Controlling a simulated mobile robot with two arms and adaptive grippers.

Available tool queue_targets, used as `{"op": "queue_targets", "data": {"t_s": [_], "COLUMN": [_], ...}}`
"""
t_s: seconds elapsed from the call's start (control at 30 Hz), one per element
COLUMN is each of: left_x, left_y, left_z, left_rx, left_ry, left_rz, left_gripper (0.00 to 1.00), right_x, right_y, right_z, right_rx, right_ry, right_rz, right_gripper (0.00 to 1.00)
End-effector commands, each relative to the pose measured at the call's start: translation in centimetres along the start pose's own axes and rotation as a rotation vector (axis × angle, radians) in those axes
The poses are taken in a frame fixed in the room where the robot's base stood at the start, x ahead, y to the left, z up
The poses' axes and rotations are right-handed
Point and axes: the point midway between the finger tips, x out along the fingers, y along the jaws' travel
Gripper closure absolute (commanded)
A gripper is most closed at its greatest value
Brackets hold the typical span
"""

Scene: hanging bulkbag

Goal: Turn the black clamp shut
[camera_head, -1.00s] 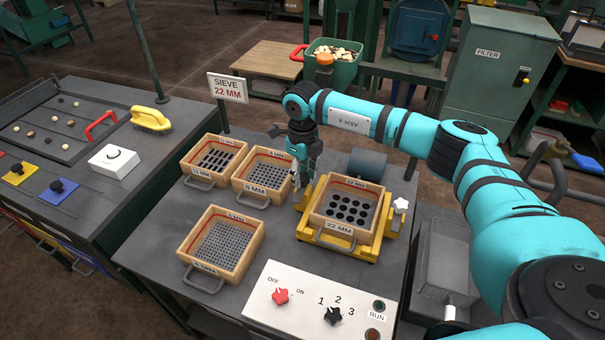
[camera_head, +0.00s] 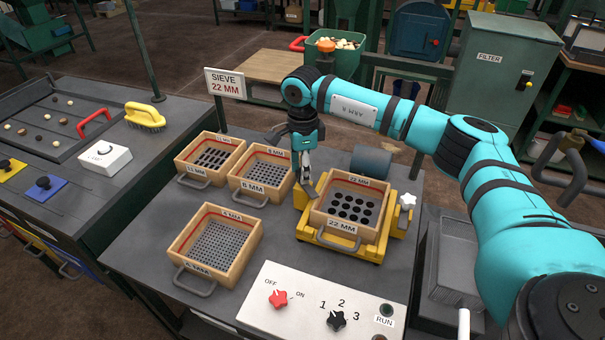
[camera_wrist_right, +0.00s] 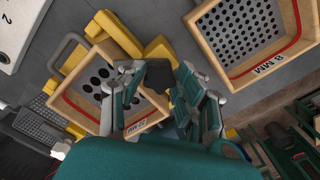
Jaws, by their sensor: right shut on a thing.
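My right gripper (camera_head: 308,188) points down at the left side of the yellow sieve shaker (camera_head: 370,248), beside the wooden 22 MM sieve (camera_head: 341,223) seated in it. In the right wrist view the gripper (camera_wrist_right: 158,76) has its fingers on both sides of a dark piece, which looks like the black clamp (camera_wrist_right: 159,73). In the head view the clamp is hidden behind the fingers. My left gripper is out of view.
An 8 MM sieve (camera_head: 246,187) stands close to the left of my right gripper, with other sieves around it. A control panel (camera_head: 290,310) with red and black knobs lies at the front. A grey motor drum (camera_head: 370,161) stands behind the shaker.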

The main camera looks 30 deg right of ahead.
Motion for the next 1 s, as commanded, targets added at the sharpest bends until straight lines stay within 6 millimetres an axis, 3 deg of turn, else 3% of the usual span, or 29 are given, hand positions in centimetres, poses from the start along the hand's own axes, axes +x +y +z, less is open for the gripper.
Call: {"op": "queue_targets", "data": {"t_s": [0.6,1.0], "left_x": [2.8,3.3], "left_y": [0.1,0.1], "left_z": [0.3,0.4], "left_rx": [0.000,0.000], "left_ry": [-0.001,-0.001], "left_rz": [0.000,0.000], "left_gripper": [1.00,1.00], "right_x": [0.0,-0.2], "right_y": [0.0,0.0], "right_z": [-0.1,-0.1], "right_rx": [-0.526,-0.677], "right_ry": [0.000,-0.001], "right_rz": [-0.003,-0.005], "right_gripper": [0.99,0.99]}}
